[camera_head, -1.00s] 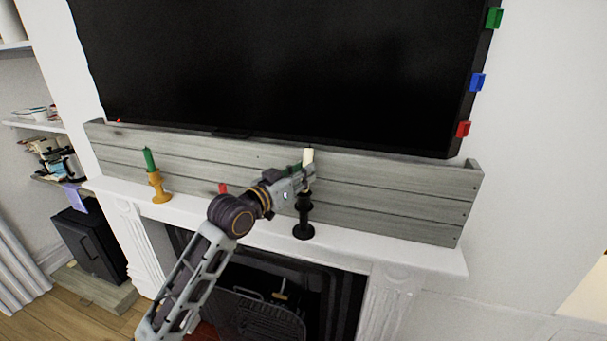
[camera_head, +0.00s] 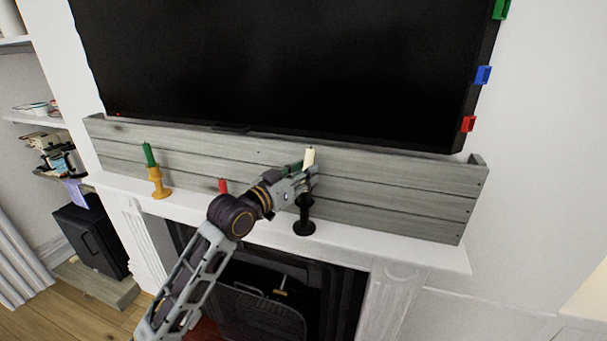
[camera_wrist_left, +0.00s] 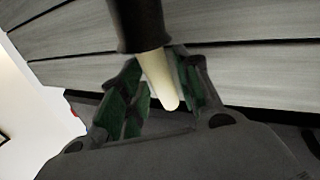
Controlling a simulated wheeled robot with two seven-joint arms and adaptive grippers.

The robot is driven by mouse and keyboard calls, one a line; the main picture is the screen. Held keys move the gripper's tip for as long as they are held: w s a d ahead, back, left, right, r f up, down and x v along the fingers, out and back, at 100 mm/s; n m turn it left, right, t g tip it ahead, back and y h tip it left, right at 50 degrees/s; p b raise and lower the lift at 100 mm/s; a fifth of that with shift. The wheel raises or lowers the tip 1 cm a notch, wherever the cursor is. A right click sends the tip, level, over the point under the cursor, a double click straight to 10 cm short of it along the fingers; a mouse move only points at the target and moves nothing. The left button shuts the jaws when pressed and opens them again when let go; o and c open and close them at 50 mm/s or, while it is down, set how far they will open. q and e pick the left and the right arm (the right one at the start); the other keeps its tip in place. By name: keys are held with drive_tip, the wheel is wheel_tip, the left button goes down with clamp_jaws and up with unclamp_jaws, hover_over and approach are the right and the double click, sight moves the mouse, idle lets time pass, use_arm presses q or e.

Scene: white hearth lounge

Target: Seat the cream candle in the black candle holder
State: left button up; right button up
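The cream candle (camera_head: 309,158) stands upright above the black candle holder (camera_head: 304,222) on the white mantel. In the head view my left gripper (camera_head: 307,178) covers the join between them. In the left wrist view the cream candle (camera_wrist_left: 158,75) comes straight out of the black holder's cup (camera_wrist_left: 138,25), its base hidden inside the cup. The left gripper (camera_wrist_left: 156,62) has its green-padded fingers on either side of the candle. A gap shows on the left finger's side, so it looks open; the other finger is very close. My right gripper is not in view.
A green candle (camera_head: 149,154) stands in an orange holder (camera_head: 159,184) at the mantel's left. A red candle (camera_head: 223,186) shows behind my left arm. A grey plank panel (camera_head: 400,190) and a television (camera_head: 270,70) are close behind. The mantel right of the black holder is clear.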

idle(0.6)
use_arm(q)
drive_tip(key=shift+s+a+f+b, duration=0.1)
drive_tip(key=shift+s+f+b, duration=0.05)
drive_tip(key=shift+b, duration=0.35)
drive_tip(key=b+v, duration=0.3)
drive_tip(key=v, duration=1)
drive_tip(key=shift+s, duration=0.25)
